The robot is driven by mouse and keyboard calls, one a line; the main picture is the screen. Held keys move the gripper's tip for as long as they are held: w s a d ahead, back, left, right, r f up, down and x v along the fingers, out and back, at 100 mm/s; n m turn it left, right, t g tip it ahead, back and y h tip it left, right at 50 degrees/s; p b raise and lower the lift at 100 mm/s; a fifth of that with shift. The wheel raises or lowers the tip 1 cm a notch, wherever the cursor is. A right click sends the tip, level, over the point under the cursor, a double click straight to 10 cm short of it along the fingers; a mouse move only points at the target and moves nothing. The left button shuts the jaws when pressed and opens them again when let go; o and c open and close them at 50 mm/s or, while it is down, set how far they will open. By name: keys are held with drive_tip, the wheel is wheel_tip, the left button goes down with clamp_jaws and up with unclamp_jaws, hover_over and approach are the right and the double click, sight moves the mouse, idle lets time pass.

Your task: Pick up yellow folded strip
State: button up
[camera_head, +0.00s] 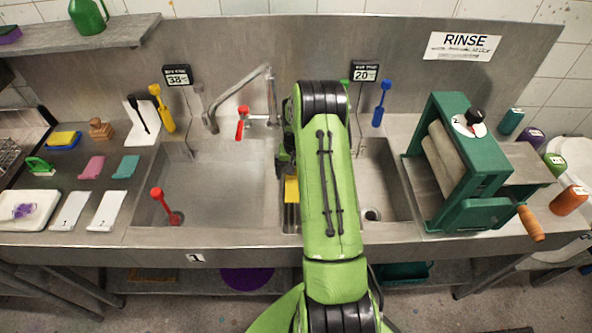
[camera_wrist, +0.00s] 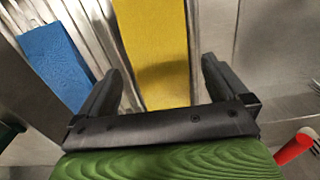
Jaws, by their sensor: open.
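The yellow folded strip (camera_wrist: 152,45) lies on a ridged metal surface in the wrist view. It runs lengthwise between the two fingers of my gripper (camera_wrist: 162,85), which is open with a finger on each side of it. I cannot tell how far above the strip the fingers are. In the head view a small part of the yellow strip (camera_head: 292,189) shows on the divider between the two sink basins. My green arm covers the rest of it and most of my gripper.
A blue piece (camera_wrist: 55,62) lies left of the strip in the wrist view, near the left finger. A red-handled tool (camera_wrist: 294,148) is at lower right. In the head view, a faucet (camera_head: 240,97) stands behind the left basin (camera_head: 215,185), and a green roller press (camera_head: 462,165) stands right of the sinks.

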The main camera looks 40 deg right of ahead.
wheel_tip(320, 180, down, 2)
drive_tip(key=shift+d+f, duration=0.1)
drive_tip(key=c, duration=1.1)
drive_tip(key=shift+r, duration=0.2)
